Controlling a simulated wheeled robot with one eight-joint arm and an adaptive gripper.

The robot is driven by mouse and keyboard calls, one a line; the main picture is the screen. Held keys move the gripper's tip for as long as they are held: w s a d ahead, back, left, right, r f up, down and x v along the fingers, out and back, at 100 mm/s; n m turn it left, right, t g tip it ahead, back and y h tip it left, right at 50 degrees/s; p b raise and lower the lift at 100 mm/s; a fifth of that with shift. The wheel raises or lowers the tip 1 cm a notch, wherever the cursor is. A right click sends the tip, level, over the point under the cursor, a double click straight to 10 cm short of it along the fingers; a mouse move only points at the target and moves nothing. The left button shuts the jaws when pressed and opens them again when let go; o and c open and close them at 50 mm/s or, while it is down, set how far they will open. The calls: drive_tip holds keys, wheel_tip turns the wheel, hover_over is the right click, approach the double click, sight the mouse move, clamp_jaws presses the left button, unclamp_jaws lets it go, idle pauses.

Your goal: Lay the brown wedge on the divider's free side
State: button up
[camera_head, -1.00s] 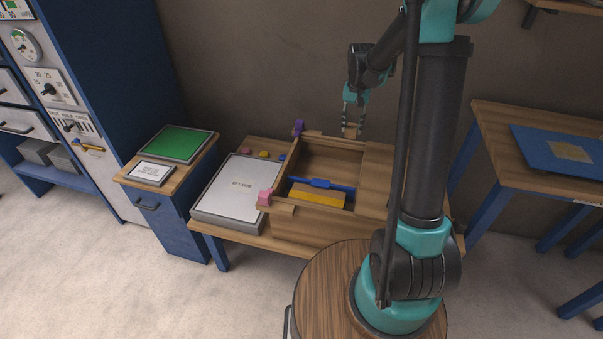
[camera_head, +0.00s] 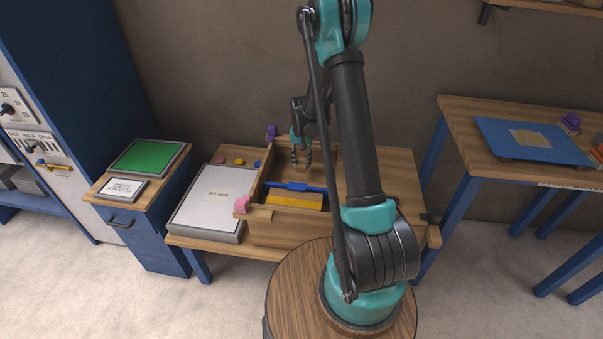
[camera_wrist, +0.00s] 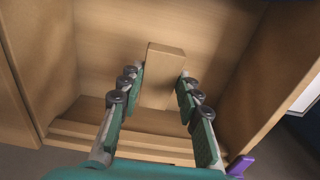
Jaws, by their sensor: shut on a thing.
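The brown wedge (camera_wrist: 163,75) is a plain wooden block between my fingertips in the wrist view. My gripper (camera_head: 301,158) is shut on it, and the wedge shows small under the fingers in the head view (camera_head: 302,168). The open wooden box (camera_head: 257,187) has a blue divider (camera_head: 298,187) across it. A yellow block (camera_head: 295,200) lies on the divider's near side. My gripper holds the wedge over the far side, which looks empty. Whether the wedge touches the floor I cannot tell.
A pink piece (camera_head: 241,205) and a purple piece (camera_head: 271,132) sit at the box's left corners. A light panel (camera_head: 213,193) lies to its left. My arm hides the box's right part. A blue board (camera_head: 530,140) lies on the right table.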

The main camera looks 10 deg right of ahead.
sight(302, 178)
drive_tip(key=shift+f, duration=3)
drive_tip(key=shift+f, duration=0.1)
drive_tip(key=o, duration=1.1)
